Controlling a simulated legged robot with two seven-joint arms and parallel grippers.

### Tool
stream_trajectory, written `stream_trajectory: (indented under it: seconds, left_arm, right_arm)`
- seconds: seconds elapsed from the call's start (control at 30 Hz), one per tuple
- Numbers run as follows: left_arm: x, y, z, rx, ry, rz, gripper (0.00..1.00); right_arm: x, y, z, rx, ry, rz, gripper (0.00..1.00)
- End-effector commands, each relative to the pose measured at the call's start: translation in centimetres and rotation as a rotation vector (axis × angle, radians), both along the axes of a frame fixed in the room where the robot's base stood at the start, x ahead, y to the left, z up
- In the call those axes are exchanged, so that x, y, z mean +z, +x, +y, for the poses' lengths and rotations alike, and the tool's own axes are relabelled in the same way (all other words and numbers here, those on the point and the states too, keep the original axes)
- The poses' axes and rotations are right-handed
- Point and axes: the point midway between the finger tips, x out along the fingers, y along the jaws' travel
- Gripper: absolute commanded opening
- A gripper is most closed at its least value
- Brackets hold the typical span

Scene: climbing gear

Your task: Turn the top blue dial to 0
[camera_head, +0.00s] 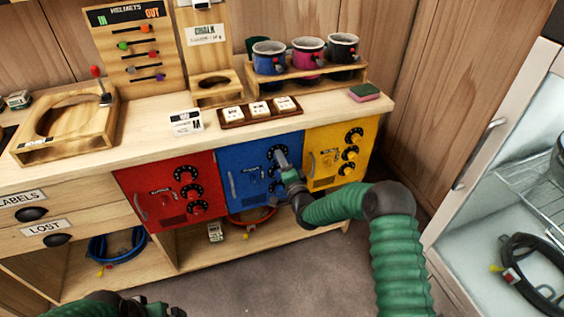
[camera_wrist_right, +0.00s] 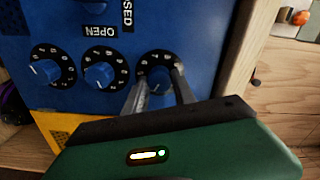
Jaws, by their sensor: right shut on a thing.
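The blue door (camera_head: 238,160) sits in the counter front between a red and a yellow door. Its top blue dial (camera_head: 275,150), with a black numbered ring, is partly hidden by my right gripper (camera_head: 282,159). In the right wrist view, the top dial (camera_wrist_right: 156,64) is the rightmost of three, and my right gripper (camera_wrist_right: 160,84) is shut on its blue knob. The fingers hide part of the ring, so the setting is not readable. Two lower blue dials (camera_wrist_right: 99,74) (camera_wrist_right: 47,70) are free. My left gripper (camera_head: 150,308) shows at the bottom left, its jaws unclear.
The red door (camera_head: 150,178) and yellow door (camera_head: 325,150) have dials and handles close beside the blue one. The wooden counter edge (camera_head: 340,115) runs just above.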

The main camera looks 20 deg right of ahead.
Motion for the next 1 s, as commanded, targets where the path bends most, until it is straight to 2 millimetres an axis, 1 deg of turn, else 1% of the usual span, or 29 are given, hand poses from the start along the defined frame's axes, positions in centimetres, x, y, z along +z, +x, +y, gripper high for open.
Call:
stream_trajectory:
  seconds: [0.03,1.0]
  left_arm:
    - [-0.2,0.0,0.0,0.000,0.000,0.000,1.00]
    - [-2.4,0.0,0.0,0.000,0.000,0.000,1.00]
  right_arm:
    - [-0.7,-0.2,0.4,0.009,-0.043,0.011,0.00]
    - [-1.2,-0.2,0.4,0.014,-0.963,-0.015,0.00]
